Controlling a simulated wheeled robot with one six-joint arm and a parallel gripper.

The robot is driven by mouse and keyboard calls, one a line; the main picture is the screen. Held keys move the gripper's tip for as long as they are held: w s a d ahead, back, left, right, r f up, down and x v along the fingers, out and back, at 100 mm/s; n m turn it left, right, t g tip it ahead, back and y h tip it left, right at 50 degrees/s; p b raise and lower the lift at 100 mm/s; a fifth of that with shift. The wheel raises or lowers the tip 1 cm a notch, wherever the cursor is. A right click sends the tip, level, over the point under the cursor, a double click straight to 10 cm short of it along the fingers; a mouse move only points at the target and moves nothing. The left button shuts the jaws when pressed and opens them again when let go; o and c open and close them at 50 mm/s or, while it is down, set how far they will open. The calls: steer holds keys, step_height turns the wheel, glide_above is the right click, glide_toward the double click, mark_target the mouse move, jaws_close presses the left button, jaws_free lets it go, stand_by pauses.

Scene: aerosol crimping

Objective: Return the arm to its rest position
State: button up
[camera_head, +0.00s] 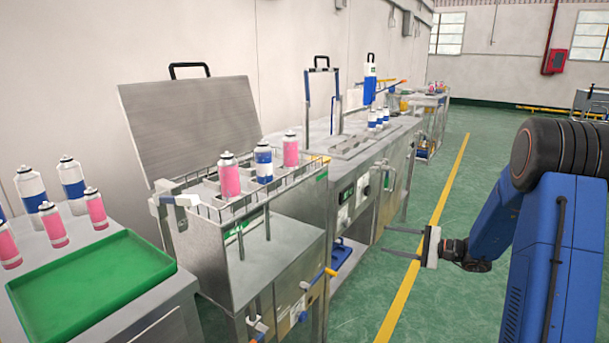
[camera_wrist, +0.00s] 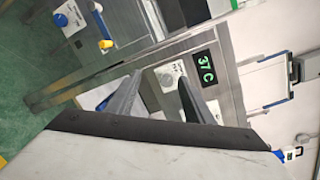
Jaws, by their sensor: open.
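My gripper (camera_head: 403,243) is at the right of the head view, held out over the green floor with its two fingers apart and nothing between them. The fingers (camera_wrist: 156,102) also show apart in the wrist view, in front of a steel machine front with a green "37 C" display (camera_wrist: 206,73). My blue arm stands at the right edge of the head view, bent at the elbow.
A steel bath (camera_head: 289,212) with an open lid (camera_head: 190,125) holds pink and blue cans. A green tray (camera_head: 90,285) lies on the left table beside more cans. Steel machines line the wall. The floor (camera_head: 470,300) by the yellow line is clear.

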steer(key=s+a+r+n+g+h, duration=0.2)
steer(key=s+a+r+n+g, duration=0.3)
steer(key=s, duration=0.6)
steer(key=s+a+r+n+g+h, duration=0.1)
steer(key=s+a+n+g+h, duration=0.15)
steer(key=s+a, duration=0.65)
steer(key=s+d+n+t+h, duration=0.1)
steer(key=s+d+h, duration=0.2)
steer(key=s, duration=0.4)
steer(key=s+d+r+n+t+h, duration=0.1)
steer(key=s+d+h, duration=0.3)
steer(key=s, duration=0.4)
steer(key=s+d+r+n+t+h, duration=0.1)
steer(key=s+d+n+h, duration=0.1)
steer(key=s, duration=0.6)
steer(key=shift+d+n+t+h, duration=0.35)
steer(key=shift+d+h, duration=0.3)
steer(key=shift+d, duration=0.1)
